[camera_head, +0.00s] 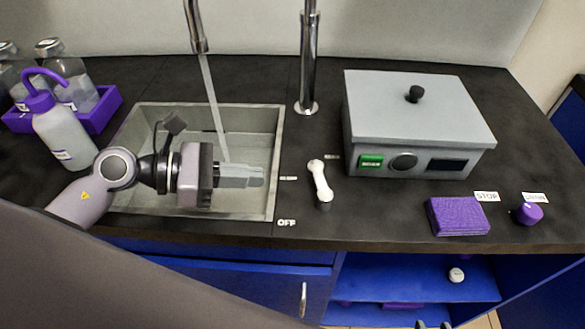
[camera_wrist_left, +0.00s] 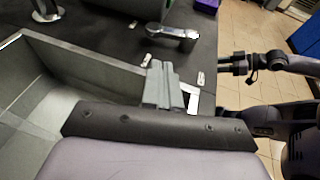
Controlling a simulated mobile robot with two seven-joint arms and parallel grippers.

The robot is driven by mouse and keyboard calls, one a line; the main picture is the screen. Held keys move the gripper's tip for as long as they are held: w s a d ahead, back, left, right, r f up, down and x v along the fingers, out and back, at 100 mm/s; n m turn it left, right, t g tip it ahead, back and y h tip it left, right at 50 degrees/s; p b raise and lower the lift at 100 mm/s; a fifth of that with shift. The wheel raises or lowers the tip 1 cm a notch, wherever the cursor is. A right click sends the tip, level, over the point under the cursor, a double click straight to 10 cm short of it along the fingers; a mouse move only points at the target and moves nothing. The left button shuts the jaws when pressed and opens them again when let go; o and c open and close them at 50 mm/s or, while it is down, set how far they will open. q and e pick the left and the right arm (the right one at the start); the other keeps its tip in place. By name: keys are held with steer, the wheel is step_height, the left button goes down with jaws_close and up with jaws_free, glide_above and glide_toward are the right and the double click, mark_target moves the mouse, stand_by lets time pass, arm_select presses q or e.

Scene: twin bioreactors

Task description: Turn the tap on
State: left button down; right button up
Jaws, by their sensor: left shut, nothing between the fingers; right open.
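The tap is a tall chrome post (camera_head: 309,60) behind the sink, with a spout (camera_head: 197,30) over the basin. A thin grey stream (camera_head: 212,105) runs from the spout into the sink (camera_head: 279,150). The pale lever (camera_head: 319,182) stands on the counter right of the sink, beside small labels, one reading OFF (camera_head: 286,223). It also shows in the left wrist view (camera_wrist_left: 172,33). My left gripper (camera_head: 262,175) is shut and empty over the sink, left of the lever and apart from it. My right gripper (camera_head: 433,325) barely shows at the bottom edge, open.
A grey lidded box (camera_head: 415,115) stands right of the tap. A purple block (camera_head: 457,216) and a purple knob (camera_head: 530,213) sit near the counter's front right. A wash bottle (camera_head: 65,140) and a purple rack (camera_head: 100,107) with bottles stand at the left.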

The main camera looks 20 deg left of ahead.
mark_target(312, 176)
arm_select(q)
steer(key=x, duration=0.2)
steer(key=p+x, duration=0.1)
steer(key=x, duration=0.1)
steer(key=r+x, duration=0.1)
steer(key=x, duration=0.1)
steer(key=shift+w+d+f, duration=0.1)
steer(key=shift+w+d, duration=0.1)
steer(key=shift+d, duration=0.25)
steer(key=shift+w+d+f+p, duration=0.15)
steer(key=shift+w+d+p, duration=0.2)
steer(key=shift+d, duration=0.15)
steer(key=shift+s, duration=0.1)
